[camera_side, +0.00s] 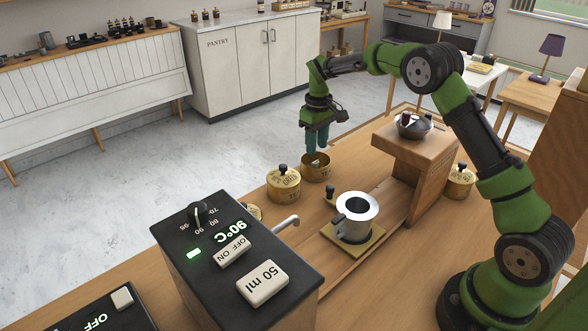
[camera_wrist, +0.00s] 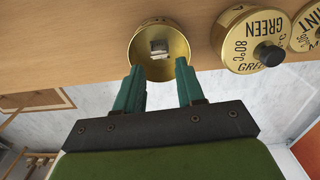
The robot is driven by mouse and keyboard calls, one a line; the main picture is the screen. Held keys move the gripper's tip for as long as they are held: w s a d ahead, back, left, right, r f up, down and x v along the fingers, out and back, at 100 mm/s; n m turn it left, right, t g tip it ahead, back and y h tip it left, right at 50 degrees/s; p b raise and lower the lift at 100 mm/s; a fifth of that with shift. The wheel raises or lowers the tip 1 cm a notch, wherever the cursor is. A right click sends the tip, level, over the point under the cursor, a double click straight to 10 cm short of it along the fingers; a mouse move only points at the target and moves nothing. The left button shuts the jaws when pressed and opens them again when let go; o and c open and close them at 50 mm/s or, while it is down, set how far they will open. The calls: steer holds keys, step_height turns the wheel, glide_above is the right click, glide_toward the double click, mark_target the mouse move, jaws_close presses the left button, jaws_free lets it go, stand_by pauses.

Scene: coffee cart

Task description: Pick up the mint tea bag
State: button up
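My gripper (camera_side: 317,153) is above an open gold tin (camera_side: 316,173), fingers pointing down. In the wrist view its two teal fingers (camera_wrist: 159,65) are spread, with nothing between them, at the tin's near rim. The open tin (camera_wrist: 184,47) shows a small pale tea bag (camera_wrist: 159,47) inside; no label on that bag or tin is readable. Beside it stands a lidded tin marked GREEN 80°C (camera_wrist: 243,27), also in the side view (camera_side: 284,188). A tin at the wrist view's right edge (camera_wrist: 308,32) reads "INT", cut off by the frame.
A steel pitcher (camera_side: 357,212) stands on a small tray right of the tins. A wooden stand (camera_side: 425,152) with a dark-handled pot (camera_side: 413,128) is behind it. A black water dispenser (camera_side: 235,265) with a spout is in front. Another lidded tin (camera_side: 460,182) is at far right.

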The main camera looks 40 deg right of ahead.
mark_target(316, 162)
step_height(316, 162, down, 7)
steer(key=shift+d+f, duration=0.1)
steer(key=shift+f, duration=0.1)
stand_by(0.3)
steer(key=shift+c, duration=0.3)
steer(key=c, duration=0.6)
